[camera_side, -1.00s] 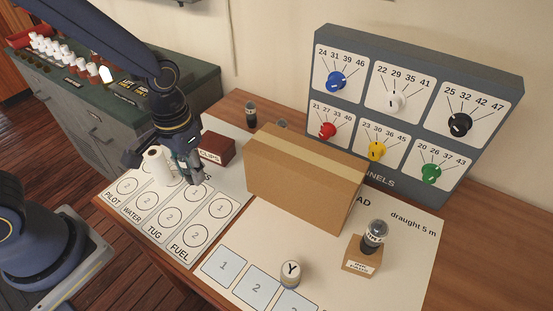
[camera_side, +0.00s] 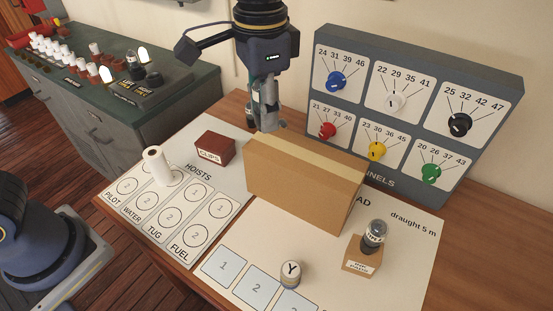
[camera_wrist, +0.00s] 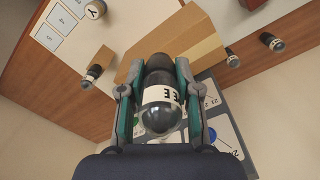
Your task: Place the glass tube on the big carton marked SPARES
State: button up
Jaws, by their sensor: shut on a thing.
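My gripper (camera_side: 267,122) points down at the far left end of the big brown carton (camera_side: 300,180), its tips close to the carton's top edge. In the wrist view my gripper (camera_wrist: 155,82) is shut on a glass tube (camera_wrist: 160,108) with a clear dome, a black base and a white label ending in "EE". In the side view the fingers mostly hide this tube. The big carton also shows in the wrist view (camera_wrist: 205,35), just beyond the tube. No SPARES marking shows on its visible faces. I cannot tell whether the tube touches it.
A small carton (camera_side: 355,262) with another tube (camera_side: 374,236) on it stands at right. Two more tubes (camera_wrist: 233,60) (camera_wrist: 272,42) stand behind the big carton. The dial panel (camera_side: 415,110) rises at right. A CLIPS box (camera_side: 214,147) and white roll (camera_side: 157,165) lie left.

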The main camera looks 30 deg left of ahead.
send_over(305, 155)
notch_tip(305, 155, down, 7)
jog(key=shift+s+f, duration=0.1)
jog(key=shift+f, duration=1.75)
jog(key=shift+f, duration=0.15)
jog(key=o, duration=1.1)
